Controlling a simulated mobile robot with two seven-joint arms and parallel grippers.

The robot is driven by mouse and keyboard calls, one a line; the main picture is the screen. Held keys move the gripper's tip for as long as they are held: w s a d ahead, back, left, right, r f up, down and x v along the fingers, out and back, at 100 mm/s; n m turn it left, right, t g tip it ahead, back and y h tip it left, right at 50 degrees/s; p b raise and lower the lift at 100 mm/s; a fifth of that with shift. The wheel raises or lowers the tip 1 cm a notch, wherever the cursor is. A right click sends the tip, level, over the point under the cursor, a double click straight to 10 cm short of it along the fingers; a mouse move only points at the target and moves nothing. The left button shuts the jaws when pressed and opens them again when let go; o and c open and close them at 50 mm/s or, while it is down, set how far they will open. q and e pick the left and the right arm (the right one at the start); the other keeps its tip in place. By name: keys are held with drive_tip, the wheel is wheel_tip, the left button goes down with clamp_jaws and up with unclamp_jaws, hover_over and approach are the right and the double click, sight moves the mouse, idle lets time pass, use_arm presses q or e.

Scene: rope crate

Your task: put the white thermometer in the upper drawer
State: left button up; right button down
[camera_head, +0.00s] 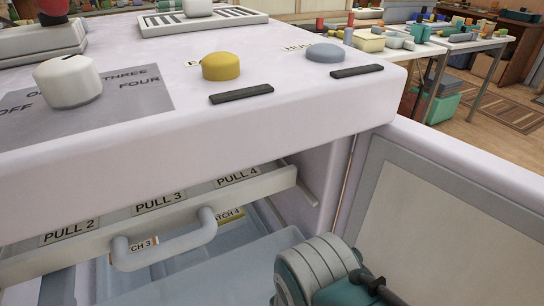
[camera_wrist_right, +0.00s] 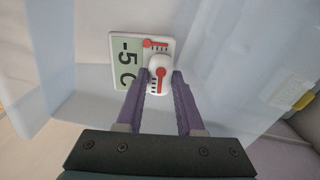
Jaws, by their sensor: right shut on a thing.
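The white thermometer (camera_wrist_right: 159,66) shows in the right wrist view, with a green "-5 C" display and red thermometer marks. My right gripper (camera_wrist_right: 162,80) is shut on its rounded white front piece, the purple fingers on either side. Pale bluish see-through walls (camera_wrist_right: 55,65) surround it. In the head view, a grey drawer front or rail (camera_head: 95,229) with "PULL" labels and a grey handle (camera_head: 165,256) lies under the white top. I cannot tell which drawer is the upper one. My right gripper and the thermometer are hidden there. My left gripper is not in view.
Bluish see-through drawer parts (camera_head: 195,277) show below the handle. A white door (camera_head: 425,185) with a grey-framed panel stands open at the right. The overhanging top (camera_head: 170,130) carries a white, a yellow (camera_head: 221,66) and a blue-grey knob (camera_head: 325,52). Cluttered tables stand behind.

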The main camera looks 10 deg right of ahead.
drive_tip(key=shift+f+b, duration=0.5)
idle(0.4)
drive_tip(key=shift+c, duration=2.3)
unclamp_jaws()
wheel_tip(320, 180, up, 10)
drive_tip(key=p, duration=1)
drive_tip(key=shift+r+p, duration=0.1)
drive_tip(key=shift+p, duration=0.2)
